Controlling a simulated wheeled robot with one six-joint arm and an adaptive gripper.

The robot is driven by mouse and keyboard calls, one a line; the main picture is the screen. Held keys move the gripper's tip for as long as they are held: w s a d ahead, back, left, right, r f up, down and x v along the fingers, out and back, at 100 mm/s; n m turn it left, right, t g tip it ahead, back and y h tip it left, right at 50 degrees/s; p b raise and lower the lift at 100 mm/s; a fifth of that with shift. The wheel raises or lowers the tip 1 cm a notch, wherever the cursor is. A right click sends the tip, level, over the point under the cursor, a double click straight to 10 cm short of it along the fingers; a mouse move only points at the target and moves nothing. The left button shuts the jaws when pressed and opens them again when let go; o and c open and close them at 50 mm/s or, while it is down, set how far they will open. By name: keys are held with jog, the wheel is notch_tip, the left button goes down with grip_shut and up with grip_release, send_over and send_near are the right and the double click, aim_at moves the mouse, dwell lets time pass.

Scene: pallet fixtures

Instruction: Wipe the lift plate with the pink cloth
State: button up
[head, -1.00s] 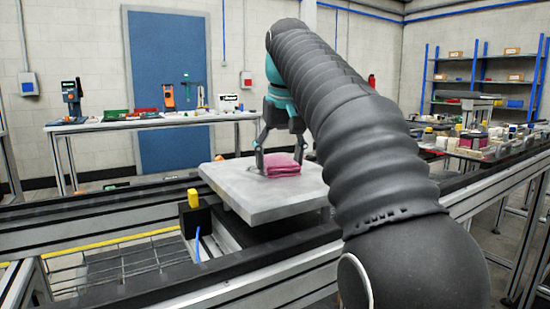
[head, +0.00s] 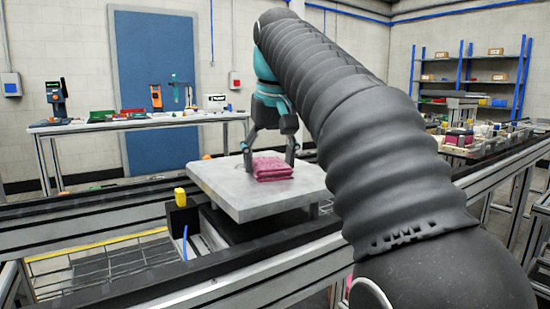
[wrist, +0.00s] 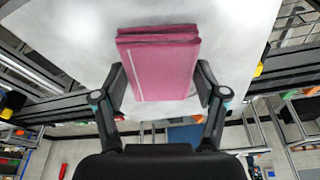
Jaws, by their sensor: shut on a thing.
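The lift plate (head: 230,200) is a light grey square slab raised above the conveyor frame, and it also fills the upper middle of the wrist view (wrist: 80,50). The pink cloth (head: 272,168) is folded into a thick pad and rests on the plate toward its far side. In the wrist view the cloth (wrist: 158,65) sits between the two fingers. My gripper (head: 268,158) points down over the plate and is shut on the cloth, with a finger at each side of it. My arm hides the plate's right part in the head view.
A yellow-topped post (head: 180,197) stands beside the plate's left edge. Conveyor rails (head: 80,228) run left and right around it. A workbench (head: 140,122) with tools is at the back, and a blue shelf (head: 470,85) is at the far right.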

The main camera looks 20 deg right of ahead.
aim_at(256, 160)
jog(key=shift+s+a, duration=0.15)
jog(key=shift+a, duration=0.3)
jog(key=shift+w+a+p, duration=0.2)
jog(key=shift+w+p, duration=0.35)
jog(key=shift+w, duration=0.05)
jog(key=shift+w+a+p, duration=0.15)
jog(key=shift+w+p, duration=0.35)
jog(key=shift+w, duration=0.1)
jog(key=shift+w+a+f+p, duration=0.1)
jog(key=shift+w+a+p, duration=0.15)
jog(key=shift+w, duration=0.3)
jog(key=shift+w+a+p, duration=0.2)
jog(key=shift+w, duration=0.45)
jog(key=shift+w+a+p, duration=0.15)
jog(key=shift+w+p, duration=0.05)
jog(key=shift+w, duration=0.4)
jog(key=shift+w+a, duration=0.2)
jog(key=shift+w, duration=0.5)
jog(key=shift+w+a, duration=0.25)
jog(key=shift+w, duration=0.4)
jog(key=shift+w+a, duration=0.2)
jog(key=shift+w, duration=0.5)
jog(key=shift+s, duration=0.1)
